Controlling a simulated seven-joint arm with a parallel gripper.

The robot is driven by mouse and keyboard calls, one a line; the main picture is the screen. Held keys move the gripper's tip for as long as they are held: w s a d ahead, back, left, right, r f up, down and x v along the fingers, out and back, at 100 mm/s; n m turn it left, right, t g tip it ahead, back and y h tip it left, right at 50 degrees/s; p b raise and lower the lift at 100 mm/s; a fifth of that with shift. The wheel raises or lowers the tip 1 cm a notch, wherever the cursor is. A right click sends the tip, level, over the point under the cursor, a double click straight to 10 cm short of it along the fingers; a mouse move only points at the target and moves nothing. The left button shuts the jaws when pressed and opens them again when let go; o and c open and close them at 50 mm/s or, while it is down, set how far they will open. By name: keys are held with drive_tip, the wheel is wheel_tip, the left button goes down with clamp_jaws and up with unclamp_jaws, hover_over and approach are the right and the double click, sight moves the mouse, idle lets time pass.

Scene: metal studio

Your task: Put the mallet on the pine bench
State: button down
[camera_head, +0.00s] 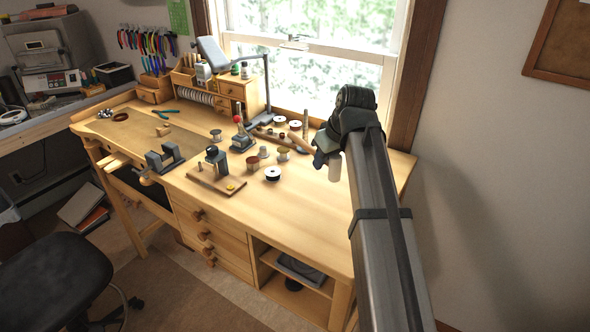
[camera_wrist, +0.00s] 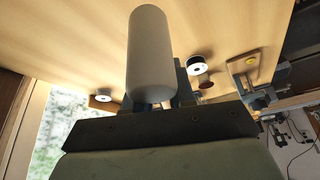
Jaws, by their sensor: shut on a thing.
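My gripper (camera_head: 326,150) is over the right part of the pine bench (camera_head: 312,208), shut on the mallet. I cannot tell for certain whether the mallet touches the bench top.
Spools (camera_head: 272,174), a wooden board with a dark bottle (camera_head: 216,168), and a small vise (camera_head: 164,158) stand left of my gripper. A lamp (camera_head: 262,90) and small drawers (camera_head: 240,94) are at the back by the window. The bench's front right is clear.

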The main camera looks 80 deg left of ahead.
drive_tip(key=a+n, duration=0.1)
drive_tip(key=a+r+n, duration=0.1)
drive_tip(key=a, duration=0.1)
drive_tip(key=shift+s+r+g, duration=0.15)
drive_tip(key=shift+s+g, duration=0.05)
drive_tip(key=shift+g, duration=0.2)
drive_tip(key=n, duration=0.1)
drive_tip(key=n+g, duration=0.1)
drive_tip(key=shift+s+d+n+h, duration=0.25)
drive_tip(key=shift+n+h, duration=0.05)
drive_tip(key=shift+h, duration=0.1)
drive_tip(key=shift+f, duration=5)
drive_tip(key=shift+f, duration=0.2)
drive_tip(key=c, duration=0.9)
unclamp_jaws()
drive_tip(key=shift+c, duration=0.2)
drive_tip(key=v, duration=1.2)
drive_tip(key=shift+r, duration=0.25)
